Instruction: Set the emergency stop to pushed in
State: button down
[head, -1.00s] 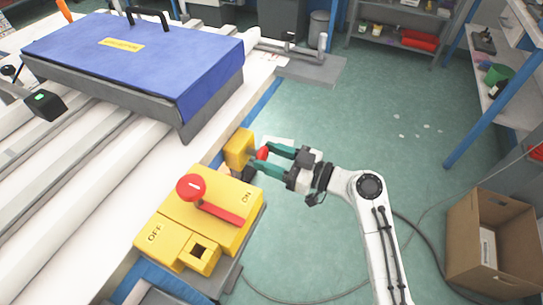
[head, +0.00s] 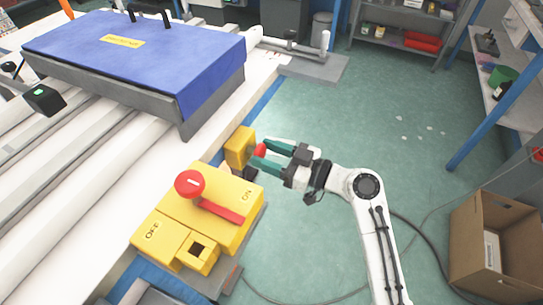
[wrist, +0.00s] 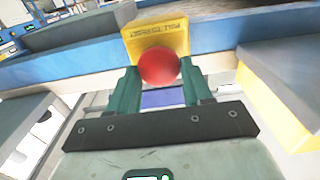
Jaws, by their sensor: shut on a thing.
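The emergency stop is a small yellow box (head: 239,146) on the side of the white machine bed, with a round red button (head: 260,151) facing right. In the wrist view its yellow box (wrist: 160,32) carries printed text, and the red button (wrist: 159,67) shows between the fingers. My gripper (head: 262,154), with two green fingers, reaches in from the right. It is shut on the red button, one finger on each side. The button hides part of the box face, so I cannot tell how deep the button sits.
A larger yellow ON/OFF switch box (head: 200,220) with a red knob and lever stands close by, nearer the camera. A blue-covered lid (head: 135,55) lies on the machine bed. A cardboard box (head: 495,245) stands at right; the green floor between is mostly clear.

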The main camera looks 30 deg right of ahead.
jog(key=shift+c, duration=2.4)
grip_release()
jog(key=shift+w+a, duration=0.1)
jog(key=shift+w, duration=0.05)
jog(key=v, duration=1.1)
jog(key=shift+b, duration=0.35)
